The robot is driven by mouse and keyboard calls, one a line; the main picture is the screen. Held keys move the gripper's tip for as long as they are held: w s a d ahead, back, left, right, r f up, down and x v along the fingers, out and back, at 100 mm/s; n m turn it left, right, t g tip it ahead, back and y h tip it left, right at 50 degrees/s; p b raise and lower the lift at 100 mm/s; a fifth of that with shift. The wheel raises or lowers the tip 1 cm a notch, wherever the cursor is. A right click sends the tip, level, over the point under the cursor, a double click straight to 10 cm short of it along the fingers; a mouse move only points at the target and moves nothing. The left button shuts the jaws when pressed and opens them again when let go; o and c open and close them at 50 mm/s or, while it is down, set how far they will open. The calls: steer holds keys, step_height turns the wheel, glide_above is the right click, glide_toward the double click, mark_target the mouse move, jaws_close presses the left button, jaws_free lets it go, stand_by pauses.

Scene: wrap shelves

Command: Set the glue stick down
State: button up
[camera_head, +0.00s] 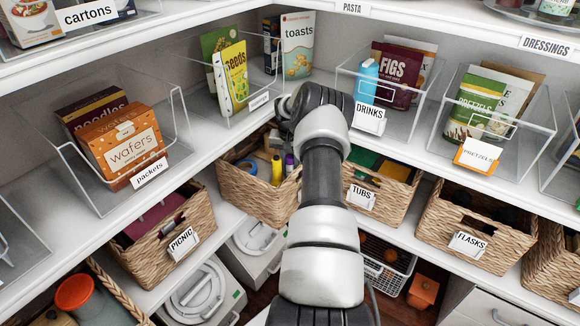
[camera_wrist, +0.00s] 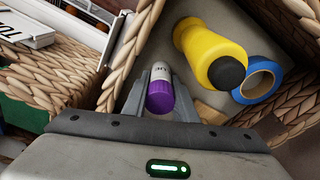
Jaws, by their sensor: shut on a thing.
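The glue stick (camera_wrist: 161,88) has a pale labelled body and a purple cap. It sits between the two fingers of my gripper (camera_wrist: 160,92), which is shut on it in the wrist view. The glue stick is over or inside a woven basket (camera_wrist: 122,62); whether it touches the basket's floor I cannot tell. The same basket (camera_head: 258,200) stands on the lower shelf in the corner in the head view, where my arm hides part of it. A small purple bit of the glue stick (camera_head: 289,163) shows there beside my arm.
A yellow bottle with a black cap (camera_wrist: 212,50) and a blue tape roll (camera_wrist: 260,80) lie in the basket beside the glue stick. The TUBS basket (camera_head: 385,185) is to the right, the PICNIC basket (camera_head: 165,243) to the left. The upper shelf's edge (camera_head: 225,140) is close above.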

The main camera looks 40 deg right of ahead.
steer(key=shift+f, duration=0.2)
steer(key=o, duration=1)
steer(key=shift+o, duration=0.2)
steer(key=r, duration=0.4)
steer(key=r+p, duration=0.1)
steer(key=r, duration=0.3)
steer(key=s+a+r+p, duration=0.1)
steer(key=r, duration=0.3)
steer(key=shift+a+r, duration=0.1)
steer(key=shift+r, duration=0.1)
